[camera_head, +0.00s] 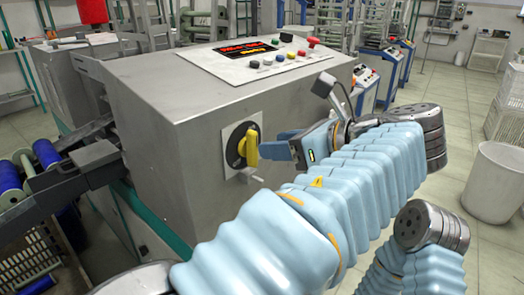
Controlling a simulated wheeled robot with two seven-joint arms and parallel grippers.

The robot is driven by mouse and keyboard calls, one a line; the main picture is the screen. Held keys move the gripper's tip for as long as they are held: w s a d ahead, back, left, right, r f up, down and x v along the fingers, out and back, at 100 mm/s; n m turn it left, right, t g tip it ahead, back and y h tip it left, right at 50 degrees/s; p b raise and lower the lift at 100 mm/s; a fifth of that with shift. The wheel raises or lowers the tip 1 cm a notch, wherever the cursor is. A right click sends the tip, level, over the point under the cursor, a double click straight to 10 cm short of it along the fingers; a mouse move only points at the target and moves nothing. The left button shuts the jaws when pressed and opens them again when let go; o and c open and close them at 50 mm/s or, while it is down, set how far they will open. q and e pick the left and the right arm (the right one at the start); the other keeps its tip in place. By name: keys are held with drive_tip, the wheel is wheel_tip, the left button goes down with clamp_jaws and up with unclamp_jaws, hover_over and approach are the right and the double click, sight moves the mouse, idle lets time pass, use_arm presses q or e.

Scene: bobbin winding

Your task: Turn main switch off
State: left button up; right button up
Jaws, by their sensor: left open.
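The handle stands roughly upright. My left gripper (268,150) is at the switch, its blue fingers pointing left, with the tips right beside the yellow handle. It is open. I cannot tell whether the fingers touch the handle. My left arm in its light blue cover hides the lower right of the cabinet. My right gripper is not in view; only part of that arm shows at lower right.
A control panel (255,62) with a lit red display and several buttons is on top of the cabinet. A small metal latch (250,174) sits below the switch. Blue bobbins (46,153) lie at the left. A white bin (491,182) stands on the right floor.

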sight(251, 148)
use_arm(q)
drive_tip(key=x, duration=0.5)
drive_tip(key=shift+c, duration=0.3)
clamp_jaws()
